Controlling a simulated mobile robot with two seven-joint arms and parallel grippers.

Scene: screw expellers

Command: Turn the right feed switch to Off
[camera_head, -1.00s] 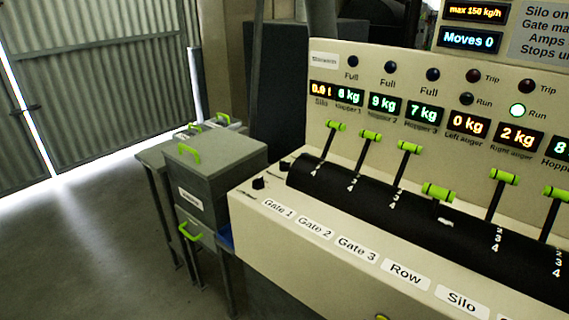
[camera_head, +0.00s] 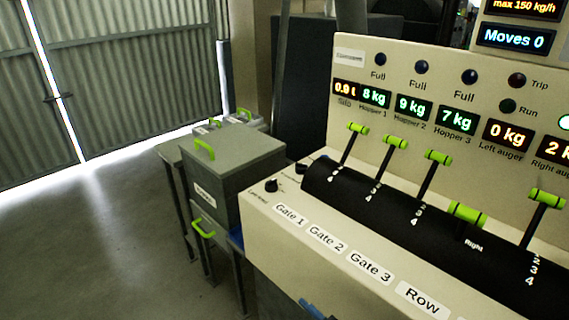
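A cream control console (camera_head: 345,265) fills the right side. Two small black knobs stand on its left end, a nearer knob (camera_head: 271,185) and a farther knob (camera_head: 301,168). Their labels are too small to read, so I cannot tell which is the right feed switch or how it is set. A green-handled lever (camera_head: 466,213) above the Row label has a "Right" marking beside it. Neither of my grippers can be made out.
More green-handled levers (camera_head: 438,157) rise from the black curved cover. A grey bin (camera_head: 236,165) with green handles stands left of the console. A small blue piece (camera_head: 312,310) shows at the bottom edge, unclear what. The floor (camera_head: 100,250) at left is clear.

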